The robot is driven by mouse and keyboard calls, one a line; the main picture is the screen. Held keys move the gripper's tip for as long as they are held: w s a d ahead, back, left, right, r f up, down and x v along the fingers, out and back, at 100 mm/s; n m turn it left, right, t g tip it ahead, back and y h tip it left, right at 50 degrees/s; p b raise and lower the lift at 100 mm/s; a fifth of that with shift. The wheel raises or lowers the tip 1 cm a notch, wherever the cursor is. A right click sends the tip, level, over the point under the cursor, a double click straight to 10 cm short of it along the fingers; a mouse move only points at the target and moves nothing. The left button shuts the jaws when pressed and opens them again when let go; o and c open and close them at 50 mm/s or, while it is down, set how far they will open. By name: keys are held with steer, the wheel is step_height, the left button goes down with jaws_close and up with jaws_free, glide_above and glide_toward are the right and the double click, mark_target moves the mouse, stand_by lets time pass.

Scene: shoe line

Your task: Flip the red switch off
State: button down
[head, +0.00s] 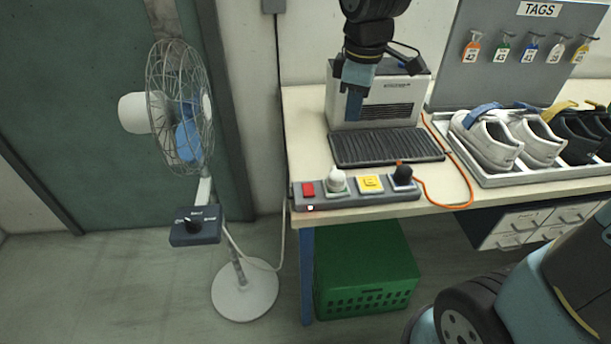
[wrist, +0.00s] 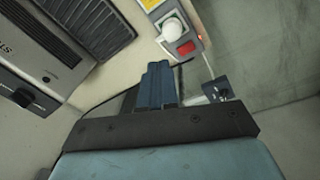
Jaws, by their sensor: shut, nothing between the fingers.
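The red switch (head: 308,189) is at the left end of a grey power strip (head: 349,201) along the bench's front edge. It also shows in the wrist view (wrist: 186,47), right of and beyond my fingertips. A small lit lamp shows beside it on the strip's front. My gripper (head: 354,106) is shut and empty, pointing down in front of the beige machine, above and behind the strip. Its blue fingers are pressed together in the wrist view (wrist: 158,84), apart from the switch. Whether the switch is pressed on or off is too small to tell.
The strip carries a white plug (head: 336,181), a yellow plug (head: 370,184) and a dark plug (head: 402,175) with an orange cord. A beige machine (head: 385,100) and dark grille (head: 386,148) stand behind. A shoe tray (head: 540,175) lies right; a fan (head: 180,110) stands left.

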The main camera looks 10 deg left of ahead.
mark_target(308, 186)
steer(key=a+f+n+g, duration=0.1)
steer(key=a+f+n, duration=0.4)
steer(key=a, duration=0.3)
steer(key=shift+s+a+f, duration=0.2)
steer(key=shift+s+a, duration=0.1)
steer(key=shift+a, duration=0.05)
step_height(308, 186, down, 14)
stand_by(0.4)
steer(key=shift+f+g+h, duration=0.15)
steer(key=shift+g+h, duration=0.15)
steer(key=shift+g, duration=0.1)
